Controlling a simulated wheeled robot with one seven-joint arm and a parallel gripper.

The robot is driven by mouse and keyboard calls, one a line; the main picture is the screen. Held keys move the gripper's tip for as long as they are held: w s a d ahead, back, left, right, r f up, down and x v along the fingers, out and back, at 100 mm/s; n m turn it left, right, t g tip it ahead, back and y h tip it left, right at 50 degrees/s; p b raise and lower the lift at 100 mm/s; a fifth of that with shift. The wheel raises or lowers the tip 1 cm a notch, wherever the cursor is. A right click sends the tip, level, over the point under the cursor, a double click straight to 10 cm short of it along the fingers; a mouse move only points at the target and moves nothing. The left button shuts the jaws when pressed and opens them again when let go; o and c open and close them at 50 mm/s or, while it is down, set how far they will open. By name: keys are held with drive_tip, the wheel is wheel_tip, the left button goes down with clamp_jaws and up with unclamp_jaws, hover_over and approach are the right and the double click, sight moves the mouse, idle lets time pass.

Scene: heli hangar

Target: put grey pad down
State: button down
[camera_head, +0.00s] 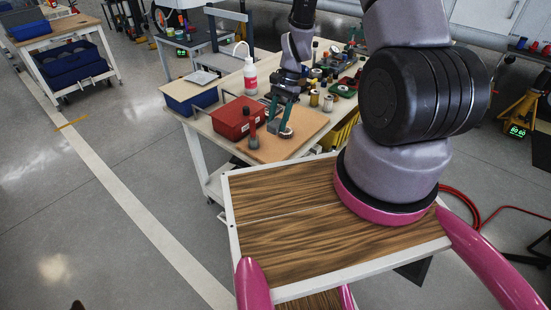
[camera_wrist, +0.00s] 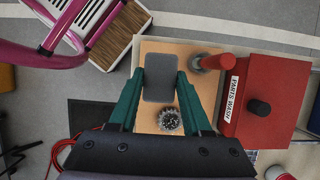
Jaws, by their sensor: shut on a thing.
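The grey pad (camera_wrist: 159,70) is a dark, flat rectangle with rounded corners, between the teal fingers of my gripper (camera_wrist: 161,84) in the wrist view. My gripper is shut on it by its two sides. In the head view my gripper (camera_head: 280,122) is low over the tan board (camera_head: 300,138) on the workbench. The pad is hard to make out there, and I cannot tell whether it touches the board. A round ridged metal part (camera_wrist: 169,120) is on the board near the pad.
A red parts wash box (camera_head: 236,117) stands beside the board, with a red-handled tool (camera_wrist: 217,62) between it and my gripper. A white bottle (camera_head: 250,78) and several small parts stand behind. Much of the board's front is clear.

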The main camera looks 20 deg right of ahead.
wheel_tip(320, 180, down, 9)
drive_tip(key=shift+s+f, duration=0.1)
drive_tip(key=shift+f, duration=0.1)
drive_tip(key=shift+f, duration=0.1)
drive_tip(key=shift+c, duration=1.7)
unclamp_jaws()
drive_tip(key=v, duration=1.2)
